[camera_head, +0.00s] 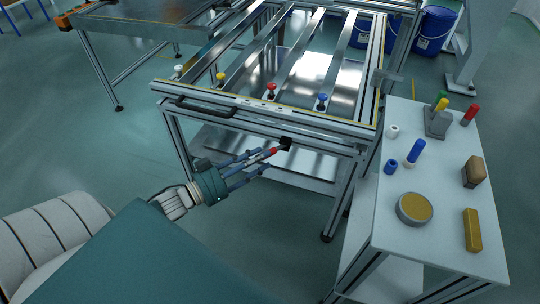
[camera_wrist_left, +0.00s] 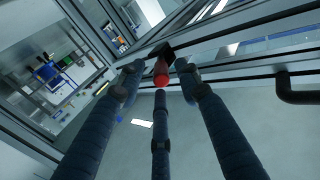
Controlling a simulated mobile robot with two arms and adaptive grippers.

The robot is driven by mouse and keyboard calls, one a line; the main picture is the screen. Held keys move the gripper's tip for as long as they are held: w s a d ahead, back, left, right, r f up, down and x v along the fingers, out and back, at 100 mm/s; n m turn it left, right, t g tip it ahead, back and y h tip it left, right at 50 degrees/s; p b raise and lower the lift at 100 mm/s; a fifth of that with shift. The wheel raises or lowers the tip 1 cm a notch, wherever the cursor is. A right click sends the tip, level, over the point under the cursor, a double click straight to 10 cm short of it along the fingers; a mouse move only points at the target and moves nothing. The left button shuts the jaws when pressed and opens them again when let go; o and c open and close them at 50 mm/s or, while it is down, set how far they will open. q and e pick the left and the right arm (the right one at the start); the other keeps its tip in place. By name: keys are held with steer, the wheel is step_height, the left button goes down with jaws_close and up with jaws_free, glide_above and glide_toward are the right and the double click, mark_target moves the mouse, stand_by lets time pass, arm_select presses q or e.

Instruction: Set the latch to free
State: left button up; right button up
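The latch is a black block (camera_head: 286,143) with a red-tipped lever (camera_head: 273,151) on the front rail of the panel fixture. In the left wrist view the red end (camera_wrist_left: 161,73) sits just beyond my fingers, below the black block (camera_wrist_left: 160,52). My left gripper (camera_head: 258,158) reaches in from the left, its fingers spread around the red end. In the left wrist view the gripper (camera_wrist_left: 160,90) has a finger on each side and one below; whether any touches the red end I cannot tell. My right gripper is not in view.
The fixture's metal frame (camera_head: 260,103) carries white, yellow, red and blue knobs and a black handle (camera_head: 205,107). At right a white table (camera_head: 440,180) holds colored pegs, a round tin (camera_head: 414,209) and blocks. The floor at left is clear.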

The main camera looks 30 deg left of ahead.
mark_target(275, 151)
arm_select(q)
steer(key=shift+b+x, duration=0.3)
steer(key=shift+x, duration=1.85)
steer(key=shift+f, duration=0.1)
jaws_close()
